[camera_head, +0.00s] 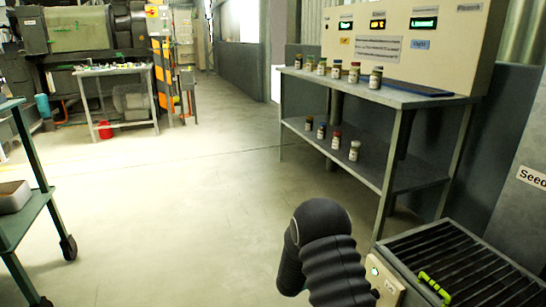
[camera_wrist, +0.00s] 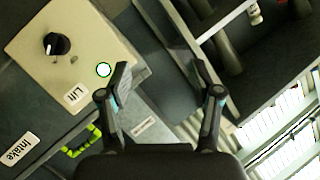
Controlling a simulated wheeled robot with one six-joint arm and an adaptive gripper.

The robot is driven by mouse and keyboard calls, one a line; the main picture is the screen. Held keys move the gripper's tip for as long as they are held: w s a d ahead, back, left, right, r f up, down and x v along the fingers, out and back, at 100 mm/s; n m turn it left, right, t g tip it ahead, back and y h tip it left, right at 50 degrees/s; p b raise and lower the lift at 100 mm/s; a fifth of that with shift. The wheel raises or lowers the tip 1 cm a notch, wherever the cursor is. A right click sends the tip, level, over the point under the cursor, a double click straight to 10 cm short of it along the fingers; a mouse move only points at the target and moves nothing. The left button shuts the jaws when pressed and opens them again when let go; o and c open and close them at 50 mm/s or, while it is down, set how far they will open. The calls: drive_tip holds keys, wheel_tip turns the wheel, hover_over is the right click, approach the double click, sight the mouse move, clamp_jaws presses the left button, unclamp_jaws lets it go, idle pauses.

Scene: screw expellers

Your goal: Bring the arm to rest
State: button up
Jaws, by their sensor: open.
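My gripper (camera_wrist: 161,92) shows in the wrist view with its two dark fingers spread apart and nothing between them. Below and beyond the fingers are grey surfaces and a beige control box (camera_wrist: 75,45) with a black knob, a lit round button and a label reading "Lift". In the head view my dark ribbed arm rises at the bottom centre, and my gripper is not visible there.
A grated intake (camera_head: 460,265) with a green handle (camera_head: 435,288) lies at the lower right, close to my arm. A two-tier shelf table (camera_head: 400,96) with several jars stands behind it. A green cart (camera_head: 28,215) stands at left. The middle floor is clear.

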drive_tip(key=a+r+n+t+y+p, duration=0.1)
drive_tip(key=a+r+n+y, duration=0.15)
drive_tip(key=r, duration=0.55)
drive_tip(key=a+r+n+t+y+p, duration=0.1)
drive_tip(key=a+r+y, duration=0.25)
drive_tip(key=r, duration=0.55)
drive_tip(key=s+a+r+n+y+p, duration=0.1)
drive_tip(key=s+a+r+n+y, duration=0.15)
drive_tip(key=s+r, duration=0.35)
drive_tip(key=s+a+r+n+y+p, duration=0.1)
drive_tip(key=s+r+n+y, duration=0.25)
drive_tip(key=r, duration=0.55)
drive_tip(key=s+d+r+n+g+p, duration=0.1)
drive_tip(key=s+r+n+g, duration=0.1)
drive_tip(key=s, duration=0.9)
drive_tip(key=s+d+r+n+g+p, duration=0.1)
drive_tip(key=s+d+r+n+g, duration=0.1)
drive_tip(key=s, duration=0.9)
drive_tip(key=s+d+r+n+g+h+p, duration=0.1)
drive_tip(key=s+r+n+g+p, duration=0.1)
drive_tip(key=s, duration=0.9)
drive_tip(key=shift+s+d+n, duration=0.4)
drive_tip(key=shift+n, duration=0.15)
